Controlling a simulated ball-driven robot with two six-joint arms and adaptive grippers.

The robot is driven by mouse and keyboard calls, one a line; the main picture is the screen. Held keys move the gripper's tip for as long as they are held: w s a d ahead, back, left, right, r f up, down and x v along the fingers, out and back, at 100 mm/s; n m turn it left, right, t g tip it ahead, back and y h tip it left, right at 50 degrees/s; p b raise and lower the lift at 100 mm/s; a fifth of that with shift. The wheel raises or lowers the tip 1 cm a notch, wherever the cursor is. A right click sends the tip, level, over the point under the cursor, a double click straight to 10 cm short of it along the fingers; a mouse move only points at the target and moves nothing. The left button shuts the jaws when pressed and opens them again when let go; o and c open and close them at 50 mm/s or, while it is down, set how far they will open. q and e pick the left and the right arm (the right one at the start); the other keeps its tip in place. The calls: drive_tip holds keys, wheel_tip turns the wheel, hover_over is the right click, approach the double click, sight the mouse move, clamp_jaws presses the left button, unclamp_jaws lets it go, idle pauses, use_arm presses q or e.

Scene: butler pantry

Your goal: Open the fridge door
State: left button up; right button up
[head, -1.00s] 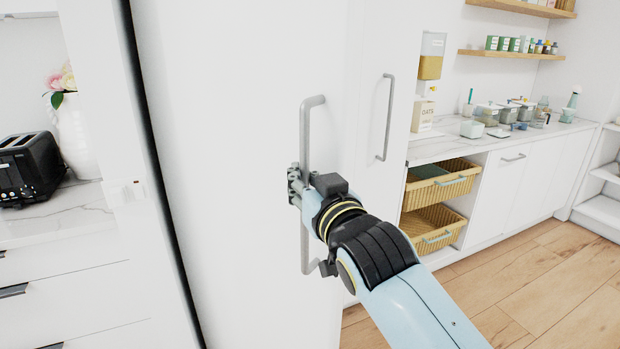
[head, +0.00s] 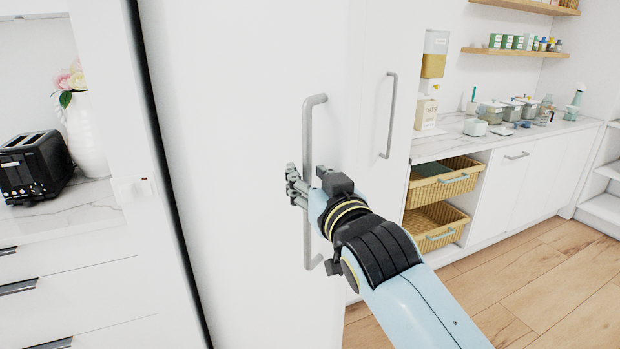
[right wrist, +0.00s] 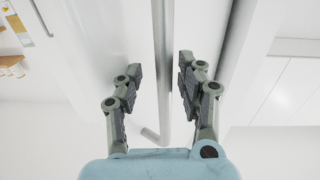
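The tall white fridge door (head: 240,180) fills the middle of the head view and looks closed. Its long vertical grey handle (head: 308,130) stands out from the door. My right gripper (head: 297,186) is at the lower middle of this handle. In the right wrist view, the handle bar (right wrist: 161,70) runs between the two fingers of the right gripper (right wrist: 160,85). The fingers are apart, with a gap on each side of the bar. My left gripper is not in view.
A second vertical handle (head: 389,115) is on the white panel to the right. A counter (head: 440,147) with jars and pull-out baskets (head: 440,182) stands further right. A black toaster (head: 35,165) is at the left. Wooden floor (head: 540,275) is clear at the lower right.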

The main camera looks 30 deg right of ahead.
sight(310, 119)
drive_tip(key=shift+w+r, duration=0.1)
wheel_tip(310, 119, up, 10)
drive_tip(key=shift+f, duration=0.1)
idle(0.3)
